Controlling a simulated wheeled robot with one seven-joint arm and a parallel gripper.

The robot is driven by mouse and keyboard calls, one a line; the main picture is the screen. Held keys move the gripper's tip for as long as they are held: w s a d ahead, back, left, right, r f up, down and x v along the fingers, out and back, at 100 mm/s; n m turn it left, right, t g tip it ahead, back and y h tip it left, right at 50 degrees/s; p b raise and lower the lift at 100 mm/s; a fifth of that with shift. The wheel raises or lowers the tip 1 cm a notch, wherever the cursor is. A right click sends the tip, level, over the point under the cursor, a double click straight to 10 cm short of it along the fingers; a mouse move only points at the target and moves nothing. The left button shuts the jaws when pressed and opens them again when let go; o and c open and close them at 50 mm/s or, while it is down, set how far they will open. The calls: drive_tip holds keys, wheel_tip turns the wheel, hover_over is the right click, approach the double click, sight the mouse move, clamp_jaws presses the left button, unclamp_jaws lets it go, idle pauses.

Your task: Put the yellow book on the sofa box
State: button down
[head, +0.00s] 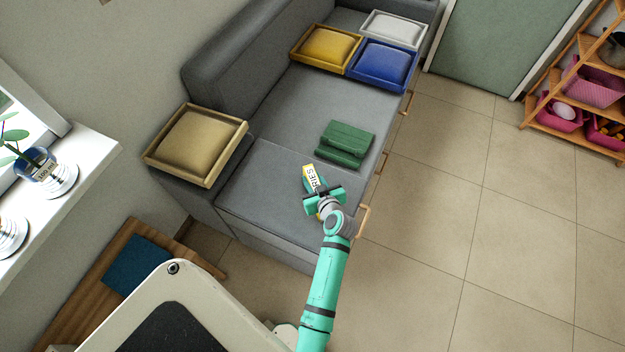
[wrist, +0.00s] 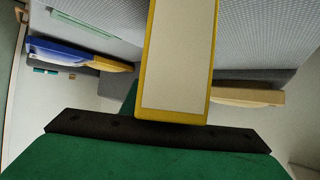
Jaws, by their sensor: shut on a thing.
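My gripper (head: 324,196) is shut on the yellow book (head: 309,177), which has black lettering on a pale spine. The wrist view shows the book (wrist: 178,62) with yellow cover edges around pale pages, extending away from the gripper. The gripper and book are over the near seat section of the grey sofa (head: 270,190), close to its front edge. I cannot tell whether the book touches the seat. Wooden handles line the sofa's front. Which part is the sofa box is not clear to me.
A tan cushion tray (head: 195,145) sits on the near armrest. Yellow (head: 327,47), blue (head: 384,64) and white (head: 395,29) cushion trays stand at the far end. The seat left of the book is bare.

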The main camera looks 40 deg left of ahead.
drive_tip(key=c, duration=1.4)
unclamp_jaws()
drive_tip(key=shift+f, duration=0.1)
drive_tip(key=shift+o, duration=0.2)
drive_tip(key=v, duration=1.2)
drive_tip(key=shift+s, duration=0.1)
